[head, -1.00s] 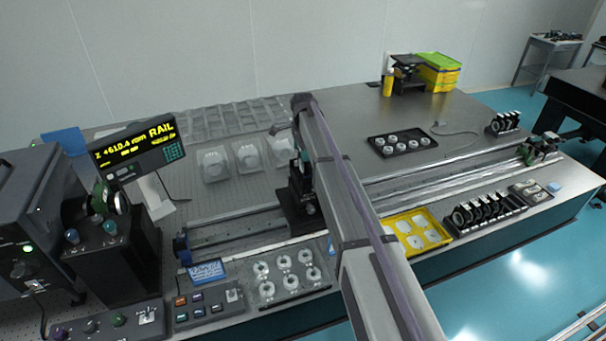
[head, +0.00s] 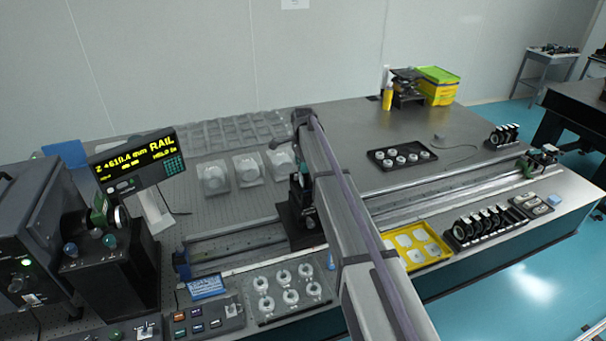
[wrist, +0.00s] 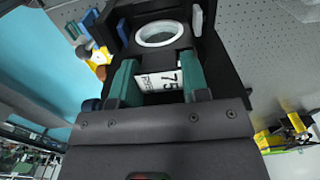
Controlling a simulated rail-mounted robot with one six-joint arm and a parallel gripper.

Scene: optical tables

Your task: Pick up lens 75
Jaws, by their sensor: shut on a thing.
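Lens 75 shows in the wrist view as a white label reading 75 (wrist: 161,79) between my fingers, with a pale round ring (wrist: 160,33) just beyond it in a black holder. My gripper (wrist: 157,78) has teal fingers on both sides of the label and is shut on the lens. In the head view, a black upright holder (head: 295,222) stands at the rail, beside and partly behind my arm. My fingertips and the lens are mostly hidden there. I cannot tell whether the lens is clear of the holder.
A yellow tray (head: 432,248) and a row of black-mounted optics (head: 485,226) lie right of my arm. A clear tray of round pieces (head: 262,307) is at the front. A black tray (head: 376,165) sits farther back. A display (head: 135,165) stands at left.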

